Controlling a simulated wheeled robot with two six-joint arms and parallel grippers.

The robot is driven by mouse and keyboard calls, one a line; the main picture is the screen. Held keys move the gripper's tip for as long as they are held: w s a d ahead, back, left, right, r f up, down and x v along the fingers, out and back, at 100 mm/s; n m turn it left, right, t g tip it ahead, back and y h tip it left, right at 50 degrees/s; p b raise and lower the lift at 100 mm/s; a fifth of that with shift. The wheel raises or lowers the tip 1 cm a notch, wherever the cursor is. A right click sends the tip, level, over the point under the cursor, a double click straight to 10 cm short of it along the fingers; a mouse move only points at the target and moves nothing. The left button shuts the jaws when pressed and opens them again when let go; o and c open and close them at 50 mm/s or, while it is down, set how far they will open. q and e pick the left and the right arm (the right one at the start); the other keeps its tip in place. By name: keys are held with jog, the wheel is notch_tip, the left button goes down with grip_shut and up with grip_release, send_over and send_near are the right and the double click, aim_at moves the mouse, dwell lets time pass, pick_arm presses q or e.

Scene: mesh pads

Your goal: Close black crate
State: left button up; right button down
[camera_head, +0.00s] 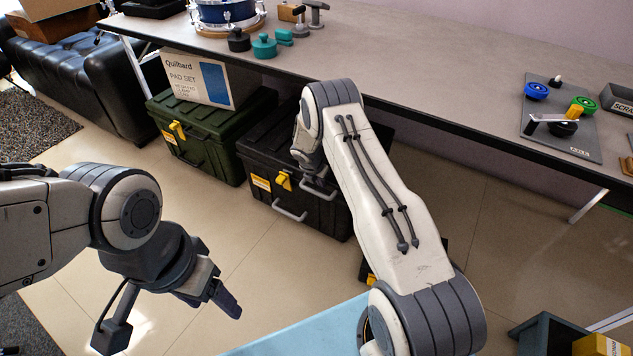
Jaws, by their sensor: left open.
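The black crate (262,160) stands on the floor under the long table, with a yellow latch (283,181) and grey handles on its front. Its lid looks level and down on the body, but my right arm covers its right part; I cannot tell whether the latch is fastened.
A green crate (207,135) with a Quilbard pad set box (197,79) on it stands left of the black crate. The table (425,65) overhangs both crates and carries a drum (225,12) and a grey board with knobs (561,118). Floor left of centre is clear.

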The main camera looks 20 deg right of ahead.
jog(key=shift+w+d+r, duration=0.2)
jog(key=shift+w+d, duration=0.05)
jog(key=shift+d, duration=0.1)
jog(key=shift+a+r, duration=0.1)
jog(key=s+a+r+m+p, duration=0.3)
jog(key=s+a+r, duration=0.25)
jog(key=r, duration=0.45)
jog(key=s+a+r+m+y+p, duration=0.1)
jog(key=s+a+r+m+p, duration=0.2)
jog(key=a+r, duration=0.55)
jog(key=s+a+r+m+p, duration=0.25)
jog(key=s+a+r, duration=0.25)
jog(key=r, duration=0.6)
jog(key=s+a+r+m+g+y, duration=0.1)
jog(key=s+a+r+m, duration=0.15)
jog(key=s, duration=0.75)
jog(key=s+a+r+m+g+y, duration=0.15)
jog(key=s+r+m, duration=0.25)
jog(key=s, duration=0.5)
jog(key=s+a+r+m+y, duration=0.1)
jog(key=s+a+r+m, duration=0.2)
jog(key=s, duration=0.7)
notch_tip(320, 180, up, 26)
jog(key=p, duration=2.5)
jog(key=shift+w+d+p, duration=0.25)
jog(key=shift+p, duration=0.15)
